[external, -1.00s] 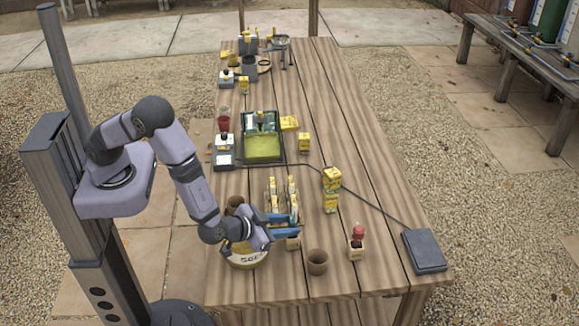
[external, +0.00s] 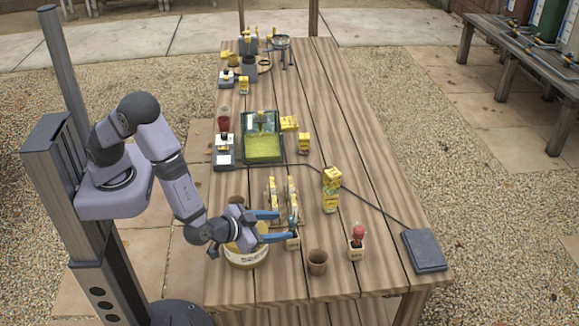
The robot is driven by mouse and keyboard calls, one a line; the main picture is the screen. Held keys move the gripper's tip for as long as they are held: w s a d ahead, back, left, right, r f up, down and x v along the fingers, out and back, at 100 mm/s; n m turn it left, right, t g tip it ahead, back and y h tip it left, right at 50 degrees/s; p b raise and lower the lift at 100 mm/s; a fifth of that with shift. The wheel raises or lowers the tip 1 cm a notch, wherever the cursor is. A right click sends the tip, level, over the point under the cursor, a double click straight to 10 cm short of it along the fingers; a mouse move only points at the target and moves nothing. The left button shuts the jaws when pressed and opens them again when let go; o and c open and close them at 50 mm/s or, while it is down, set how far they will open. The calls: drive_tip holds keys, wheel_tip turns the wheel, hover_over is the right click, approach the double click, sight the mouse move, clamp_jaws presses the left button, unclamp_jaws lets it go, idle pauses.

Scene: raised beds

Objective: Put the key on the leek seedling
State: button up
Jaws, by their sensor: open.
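My gripper (external: 288,226) is low over the near left part of the table, its two blue fingers spread apart and pointing right. A small pale wooden pot (external: 292,243) stands at the fingertips, with a thin blue-green upright shape (external: 293,217) above it. This may be the leek seedling, but it is too small to be sure. I cannot make out the key; it may be the small shape at the pot or be hidden by the fingers. I cannot tell whether the fingers touch anything.
A round seed tub (external: 246,258) is under my wrist. A rack with yellow-topped markers (external: 271,190) stands behind the fingers. A brown pot (external: 318,262), a wooden pot with a red top (external: 357,250) and a yellow carton (external: 331,190) stand to the right. A cable crosses the table.

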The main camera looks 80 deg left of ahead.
drive_tip(key=v, duration=0.8)
drive_tip(key=shift+d, duration=0.1)
drive_tip(key=shift+w+d+r+h, duration=0.1)
drive_tip(key=shift+w+h, duration=0.2)
drive_tip(key=shift+w, duration=0.2)
wheel_tip(320, 180, up, 3)
drive_tip(key=m+g+h+p, duration=0.1)
drive_tip(key=h, duration=0.2)
drive_tip(key=m+g+h+p, duration=0.1)
drive_tip(key=m+g+h, duration=0.1)
drive_tip(key=h, duration=0.2)
drive_tip(key=s+a, duration=0.1)
drive_tip(key=s+a+g, duration=0.1)
drive_tip(key=s, duration=0.1)
drive_tip(key=s+m+g+h, duration=0.1)
drive_tip(key=shift+s+a, duration=0.2)
drive_tip(key=shift+a, duration=0.2)
drive_tip(key=s+a+f+g+y+b, duration=0.2)
drive_tip(key=s+a+g, duration=0.3)
drive_tip(key=s+a, duration=0.9)
drive_tip(key=shift+a+f+n+g+y, duration=0.3)
drive_tip(key=shift+f+n, duration=0.1)
